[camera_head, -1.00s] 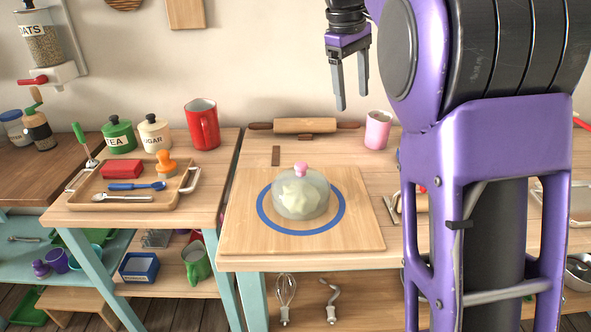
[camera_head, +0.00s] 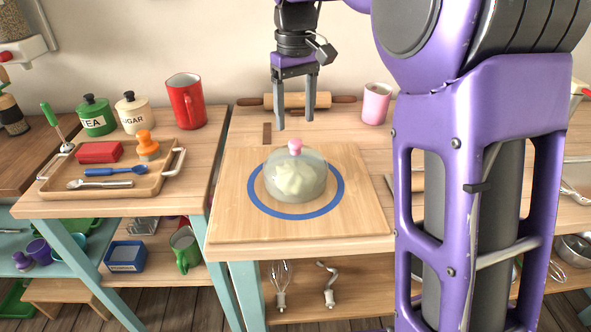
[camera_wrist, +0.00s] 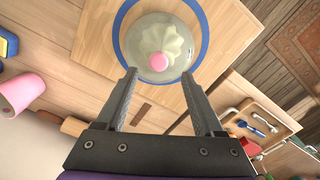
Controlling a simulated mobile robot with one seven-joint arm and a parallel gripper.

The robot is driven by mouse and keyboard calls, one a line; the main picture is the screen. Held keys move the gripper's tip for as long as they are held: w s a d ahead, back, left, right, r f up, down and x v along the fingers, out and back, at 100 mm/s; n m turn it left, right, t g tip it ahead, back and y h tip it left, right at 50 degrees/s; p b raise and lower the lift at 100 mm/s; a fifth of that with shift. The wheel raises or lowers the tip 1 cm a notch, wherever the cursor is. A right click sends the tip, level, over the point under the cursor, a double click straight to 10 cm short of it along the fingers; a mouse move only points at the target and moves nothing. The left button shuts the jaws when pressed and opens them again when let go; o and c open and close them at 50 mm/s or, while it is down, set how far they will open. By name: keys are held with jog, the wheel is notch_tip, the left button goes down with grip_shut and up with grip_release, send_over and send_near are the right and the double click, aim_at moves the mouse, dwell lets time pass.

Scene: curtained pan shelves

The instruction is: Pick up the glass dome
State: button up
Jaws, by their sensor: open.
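The glass dome (camera_head: 296,177) is clear with a pink knob on top and a pale, lumpy thing under it. It stands upright inside a blue ring on a wooden board (camera_head: 228,217). My gripper (camera_head: 295,124) is open and empty, pointing down, above and behind the dome and apart from it. In the wrist view the dome (camera_wrist: 143,42) is at the top, seen from above, beyond my open fingertips (camera_wrist: 160,76). Nothing hides its knob.
A rolling pin (camera_head: 308,100) lies behind the board, with a pink cup (camera_head: 376,103) to its right. On the left table stand a red pitcher (camera_head: 186,101), two canisters and a wooden tray (camera_head: 153,182) of utensils. The board around the dome is clear.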

aim_at(295, 141)
jog(key=shift+w+f+b, duration=0.15)
jog(key=shift+f+b, duration=0.65)
jog(key=shift+f, duration=2.35)
jog(key=shift+c, duration=0.3)
grip_shut()
jog(key=shift+r, duration=0.1)
